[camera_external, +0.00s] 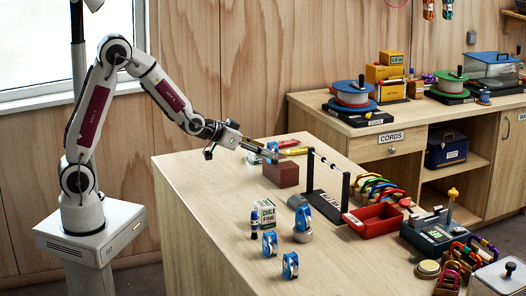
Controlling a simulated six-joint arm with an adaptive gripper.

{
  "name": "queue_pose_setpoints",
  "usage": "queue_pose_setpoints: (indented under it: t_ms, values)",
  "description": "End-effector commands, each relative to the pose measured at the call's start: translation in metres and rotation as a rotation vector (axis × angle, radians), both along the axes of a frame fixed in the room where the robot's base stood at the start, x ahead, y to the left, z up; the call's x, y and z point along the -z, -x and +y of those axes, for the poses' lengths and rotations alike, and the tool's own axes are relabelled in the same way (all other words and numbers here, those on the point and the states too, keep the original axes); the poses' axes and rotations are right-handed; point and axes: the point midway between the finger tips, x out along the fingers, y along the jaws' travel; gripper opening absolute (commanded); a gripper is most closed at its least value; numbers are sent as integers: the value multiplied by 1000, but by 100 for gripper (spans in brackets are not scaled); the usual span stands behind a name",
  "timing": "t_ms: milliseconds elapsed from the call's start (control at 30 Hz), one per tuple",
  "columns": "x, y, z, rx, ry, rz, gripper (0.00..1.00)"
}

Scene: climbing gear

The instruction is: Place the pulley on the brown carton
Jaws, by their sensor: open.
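The brown carton (287,176) is a small reddish-brown box on the wooden table, left of a black rack. My gripper (276,150) reaches in from the left, open, in front of or above the area just behind the carton. A small blue-and-white item (271,147) shows right by the fingers; I cannot tell whether it is between them. Which is the pulley meant is unclear.
A chalk box (264,214) and a small dark-blue bottle (254,224) stand near the front left. The black rack with a bar (327,200) stands right of the carton. A red tray (373,219) and carabiners crowd the right side. The table's left part is clear.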

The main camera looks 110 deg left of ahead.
Motion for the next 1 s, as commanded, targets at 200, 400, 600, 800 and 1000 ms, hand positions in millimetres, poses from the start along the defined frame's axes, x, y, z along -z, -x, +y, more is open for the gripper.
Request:
queue_pose_setpoints:
  t_ms: [200,400,600,800,1000]
  values:
    - [-11,14,-14,0,0,0,47]
    - [-20,25,-26,0,0,-2,47]
    - [-29,36,-36,1,-1,-2,47]
    - [-33,43,-43,1,0,-1,47]
    - [-34,45,-45,1,0,0,47]
